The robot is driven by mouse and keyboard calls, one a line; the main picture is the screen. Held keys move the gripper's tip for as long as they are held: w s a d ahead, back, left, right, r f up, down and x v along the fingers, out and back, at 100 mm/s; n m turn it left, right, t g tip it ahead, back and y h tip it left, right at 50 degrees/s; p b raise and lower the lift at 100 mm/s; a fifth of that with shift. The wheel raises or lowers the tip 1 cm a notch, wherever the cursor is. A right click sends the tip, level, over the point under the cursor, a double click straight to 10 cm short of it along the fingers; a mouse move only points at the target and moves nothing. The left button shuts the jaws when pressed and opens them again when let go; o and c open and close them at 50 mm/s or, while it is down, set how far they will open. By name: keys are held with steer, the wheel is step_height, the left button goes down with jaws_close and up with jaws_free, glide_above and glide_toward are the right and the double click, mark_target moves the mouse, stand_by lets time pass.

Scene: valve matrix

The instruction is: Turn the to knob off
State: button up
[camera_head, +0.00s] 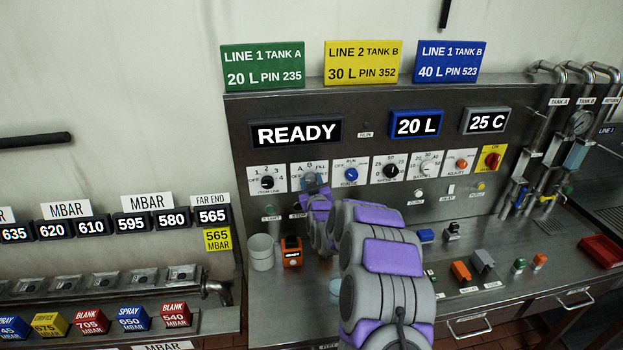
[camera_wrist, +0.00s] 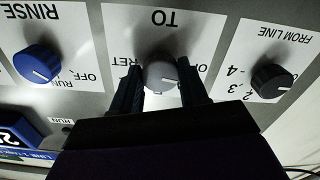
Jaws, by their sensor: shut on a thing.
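The TO knob (camera_wrist: 160,74) is grey and sits on a white plate marked TO in the wrist view, which shows the panel upside down. My gripper (camera_wrist: 160,88) is shut on the knob, one dark finger on each side. The fingers hide part of the plate's lettering, and the OFF word cannot be read there. In the head view my gripper (camera_head: 312,190) is at the second plate from the left and largely covers the knob.
The blue RINSE knob (camera_wrist: 37,62) and the black FROM LINE knob (camera_wrist: 271,80) flank it closely. The panel displays read READY (camera_head: 296,133), 20 L (camera_head: 416,124) and 25 C (camera_head: 487,121). A grey cup (camera_head: 261,252) and an orange device (camera_head: 291,252) stand on the bench below.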

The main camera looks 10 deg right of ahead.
steer(key=shift+f+n+p, duration=0.1)
steer(key=shift+n+p, duration=0.25)
steer(key=shift+n, duration=0.65)
steer(key=o, duration=1.1)
steer(key=shift+a, duration=0.15)
steer(key=shift+c, duration=0.2)
steer(key=s, duration=1.7)
steer(key=shift+s, duration=0.1)
